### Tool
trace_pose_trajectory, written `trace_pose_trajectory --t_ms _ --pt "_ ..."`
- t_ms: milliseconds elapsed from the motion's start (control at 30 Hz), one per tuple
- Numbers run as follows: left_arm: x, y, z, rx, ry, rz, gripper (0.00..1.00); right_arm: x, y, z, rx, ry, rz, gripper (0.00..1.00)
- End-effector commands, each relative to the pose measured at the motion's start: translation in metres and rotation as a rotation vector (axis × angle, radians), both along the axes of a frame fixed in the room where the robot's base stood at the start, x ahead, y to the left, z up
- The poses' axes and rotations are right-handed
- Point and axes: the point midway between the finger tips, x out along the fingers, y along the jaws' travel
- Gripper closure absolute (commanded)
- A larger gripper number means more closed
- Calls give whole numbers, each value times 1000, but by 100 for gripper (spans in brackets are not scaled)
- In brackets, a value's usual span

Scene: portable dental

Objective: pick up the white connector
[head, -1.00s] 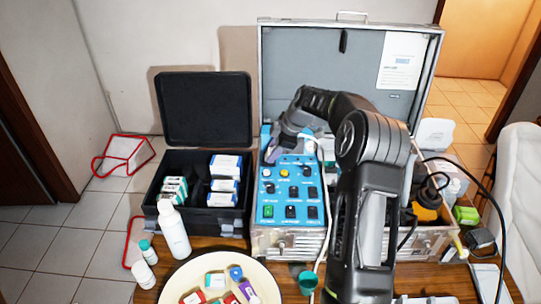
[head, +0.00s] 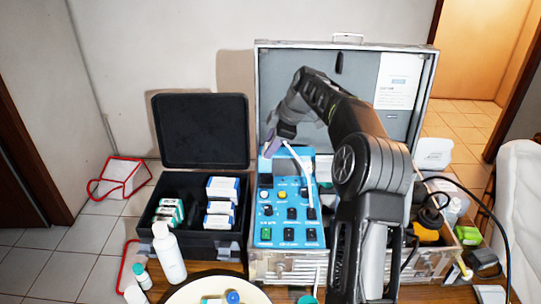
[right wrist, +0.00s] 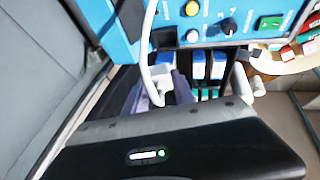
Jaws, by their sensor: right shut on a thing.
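My right gripper (head: 273,147) is raised above the back of the blue control panel (head: 266,209), in front of the open case lid. It is shut on the white connector (right wrist: 158,98), which shows between its purple-grey fingers in the right wrist view. A white tube (head: 301,165) runs from the connector down across the panel; it also shows in the right wrist view (right wrist: 148,50). In the head view the fingers mostly hide the connector. My left gripper is not in view.
The metal case (head: 345,42) stands open behind the panel. A black box (head: 200,130) with small cartons stands left. A white bottle (head: 169,254) and a cream plate (head: 188,293) with small items are in front. A black cable (head: 488,203) loops at the right.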

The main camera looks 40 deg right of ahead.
Motion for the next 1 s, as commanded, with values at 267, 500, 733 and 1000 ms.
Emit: trace_pose_trajectory --t_ms 267,500,733,1000 --pt "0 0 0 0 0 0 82 0 0 0 0 0 0 100" --pt "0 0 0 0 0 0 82 0 0 0 -1 -1 0 100" --pt "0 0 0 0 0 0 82 0 0 0 -1 -1 1 100" --pt "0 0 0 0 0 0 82 0 9 -3 -2 -1 -23 100"
